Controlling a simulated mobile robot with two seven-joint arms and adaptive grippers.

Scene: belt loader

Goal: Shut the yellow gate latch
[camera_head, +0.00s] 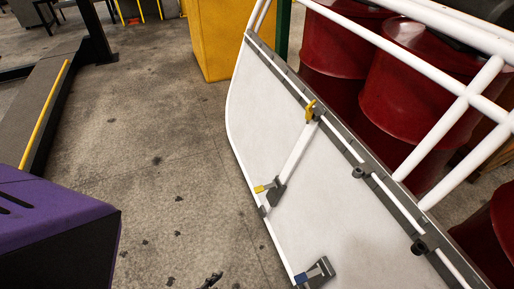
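The gate is a large white panel (250,110) in a white tube frame, slanting across the right half of the head view. A yellow catch (310,110) sits on its grey upper rail. A white bar (298,152) runs from there down to a dark bracket (277,193) with a yellow tab (262,188) pointing left near the lower edge. I cannot tell whether the latch is engaged. Neither gripper is clearly visible. A small dark shape at the bottom edge cannot be identified.
A blue-tipped dark bracket (318,271) sits lower on the panel. Red drums (335,45) stand behind the gate, with a yellow cabinet (218,40) at the back. A purple-and-black box (60,235) is at lower left. The concrete floor between is mostly clear, with small dark debris.

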